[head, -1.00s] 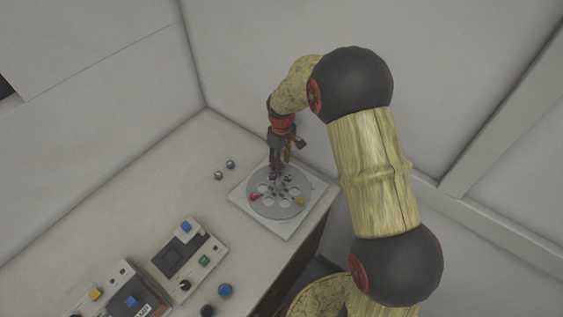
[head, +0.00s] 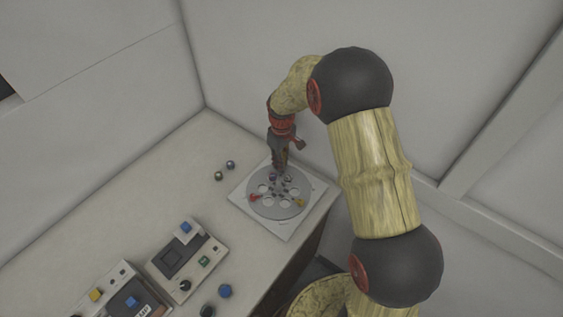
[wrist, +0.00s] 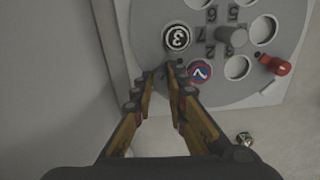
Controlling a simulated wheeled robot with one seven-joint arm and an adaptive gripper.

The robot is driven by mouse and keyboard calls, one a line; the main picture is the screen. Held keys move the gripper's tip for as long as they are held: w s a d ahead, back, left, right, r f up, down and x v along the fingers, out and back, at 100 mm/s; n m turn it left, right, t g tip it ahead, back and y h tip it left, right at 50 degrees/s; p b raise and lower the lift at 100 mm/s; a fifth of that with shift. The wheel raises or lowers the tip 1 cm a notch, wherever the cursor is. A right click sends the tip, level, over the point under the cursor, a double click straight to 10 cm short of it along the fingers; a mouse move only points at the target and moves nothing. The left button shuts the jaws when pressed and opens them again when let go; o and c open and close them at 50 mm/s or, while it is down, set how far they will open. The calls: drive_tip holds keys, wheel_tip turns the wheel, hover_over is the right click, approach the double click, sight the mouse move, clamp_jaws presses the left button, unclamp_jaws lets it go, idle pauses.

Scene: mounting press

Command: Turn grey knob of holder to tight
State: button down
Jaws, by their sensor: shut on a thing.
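The holder is a pale grey disc (head: 284,212) with round holes, on a white square plate (head: 263,225); it also shows in the wrist view (wrist: 165,14). My gripper (head: 280,171) points down at the disc's far edge. In the wrist view its fingertips (wrist: 163,74) are close together at the rim, shut on what seems to be the small grey knob, mostly hidden between them. A red knob (wrist: 276,65) is at the rim. A grey post (wrist: 232,37) stands at the centre.
Two small balls (head: 219,175) (head: 230,164) lie left of the plate. Control boxes (head: 186,258) (head: 122,293) stand front left. Walls close off the back and right.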

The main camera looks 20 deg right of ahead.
drive_tip(key=shift+r+m+p, duration=0.1)
drive_tip(key=shift+m+p, duration=0.5)
drive_tip(key=shift+m, duration=0.6)
drive_tip(key=shift+m+p, duration=0.3)
drive_tip(key=shift+m, duration=0.9)
drive_tip(key=c, duration=1.8)
unclamp_jaws()
drive_tip(key=shift+o, duration=0.3)
